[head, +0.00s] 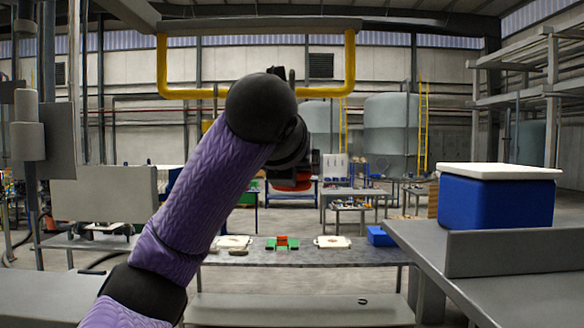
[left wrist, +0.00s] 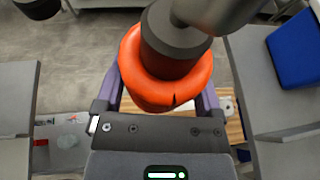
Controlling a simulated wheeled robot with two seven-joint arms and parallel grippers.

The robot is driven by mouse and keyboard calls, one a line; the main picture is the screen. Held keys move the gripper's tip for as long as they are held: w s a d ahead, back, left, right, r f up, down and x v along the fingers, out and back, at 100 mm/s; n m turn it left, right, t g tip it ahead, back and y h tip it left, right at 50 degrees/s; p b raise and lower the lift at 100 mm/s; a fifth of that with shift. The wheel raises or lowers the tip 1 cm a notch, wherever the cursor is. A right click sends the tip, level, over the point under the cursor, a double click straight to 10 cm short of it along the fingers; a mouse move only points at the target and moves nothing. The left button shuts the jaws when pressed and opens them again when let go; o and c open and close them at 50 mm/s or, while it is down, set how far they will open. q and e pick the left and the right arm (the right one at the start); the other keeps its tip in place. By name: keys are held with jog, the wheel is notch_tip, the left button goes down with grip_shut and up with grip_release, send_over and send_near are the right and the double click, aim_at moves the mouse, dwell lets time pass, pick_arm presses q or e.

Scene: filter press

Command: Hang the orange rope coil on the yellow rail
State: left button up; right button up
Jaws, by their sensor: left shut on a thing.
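The orange rope coil (left wrist: 132,68) fills the middle of the left wrist view, between the purple fingers of my left gripper (left wrist: 160,92), which is shut on it. A dark grey cylinder (left wrist: 172,48) covers the coil's middle; I cannot tell what it is. In the head view only a small part of the coil (head: 293,184) shows below my wrist. My left gripper there is mostly hidden behind the wrist. The yellow rail (head: 325,92) hangs as a wide U, its crossbar partly behind my wrist. The coil is seen below the crossbar's height. My right gripper is not in view.
A blue box with a white lid (head: 495,203) stands on a grey bench (head: 430,240) at right. A low table (head: 300,257) ahead holds white plates, green and orange pieces and a blue bin (head: 380,236). Tanks and a yellow ladder (head: 423,125) stand farther back.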

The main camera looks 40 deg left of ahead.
pick_arm(q)
jog(key=shift+w+a+r+p, duration=0.2)
jog(key=shift+w+a, duration=0.1)
jog(key=shift+w, duration=0.1)
jog(key=shift+w+a+r+p, duration=0.2)
jog(key=shift+w+a, duration=0.1)
jog(key=shift+w, duration=0.1)
jog(key=shift+w+a+r+p, duration=0.25)
jog(key=shift+r+p, duration=0.1)
jog(key=shift+p, duration=0.05)
jog(key=w+a+p, duration=0.6)
jog(key=w+a, duration=0.1)
jog(key=w, duration=0.1)
jog(key=shift+w+a+f, duration=0.15)
jog(key=shift+w, duration=0.15)
jog(key=o, duration=1.3)
jog(key=shift+c, duration=0.2)
